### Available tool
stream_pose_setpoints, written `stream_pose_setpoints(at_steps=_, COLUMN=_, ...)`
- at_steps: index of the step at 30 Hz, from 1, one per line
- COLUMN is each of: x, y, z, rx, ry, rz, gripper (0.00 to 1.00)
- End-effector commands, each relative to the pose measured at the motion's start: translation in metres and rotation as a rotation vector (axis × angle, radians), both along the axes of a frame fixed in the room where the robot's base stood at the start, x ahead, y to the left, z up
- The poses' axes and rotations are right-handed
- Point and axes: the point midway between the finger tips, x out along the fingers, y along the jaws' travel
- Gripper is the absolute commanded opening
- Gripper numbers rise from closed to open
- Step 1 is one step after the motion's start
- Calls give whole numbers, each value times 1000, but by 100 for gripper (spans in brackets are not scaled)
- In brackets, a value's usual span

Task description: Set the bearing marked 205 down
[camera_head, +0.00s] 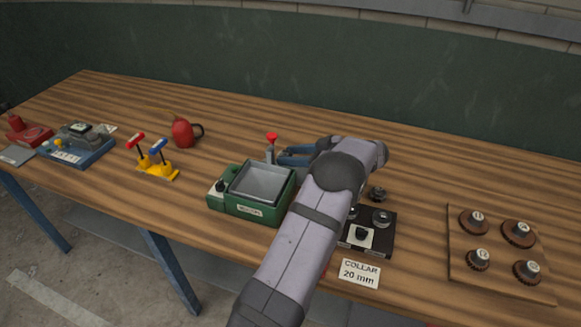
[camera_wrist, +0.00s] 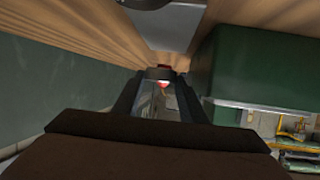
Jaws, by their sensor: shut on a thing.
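My gripper (camera_head: 283,153) reaches left across the back of the green box-shaped unit (camera_head: 240,206). Its blue-grey fingers are shut at the lever with a red knob (camera_head: 271,138). In the wrist view the red knob (camera_wrist: 160,72) shows at the fingertips (camera_wrist: 158,78). A dark ring-like part (camera_head: 377,194) lies on the wood right of my wrist. A metal ring-like part (camera_head: 381,217) sits on the black block (camera_head: 385,244). I cannot read the mark 205 on anything, so I cannot tell which part is that bearing. My arm hides part of the block.
A wooden board (camera_head: 455,270) with several round numbered parts stands at the right. A card (camera_head: 360,273) reads COLLAR 20 mm.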

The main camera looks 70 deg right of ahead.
Motion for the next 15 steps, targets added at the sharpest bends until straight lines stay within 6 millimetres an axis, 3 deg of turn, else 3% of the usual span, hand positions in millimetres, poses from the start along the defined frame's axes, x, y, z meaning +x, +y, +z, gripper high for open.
stream_pose_setpoints(at_steps=8, x=0, y=-1, z=-9, rx=-1, ry=-1, rz=-1, gripper=7)
stream_pose_setpoints(at_steps=15, x=1, y=0, z=-36, rx=2, ry=-2, rz=-1, gripper=7)
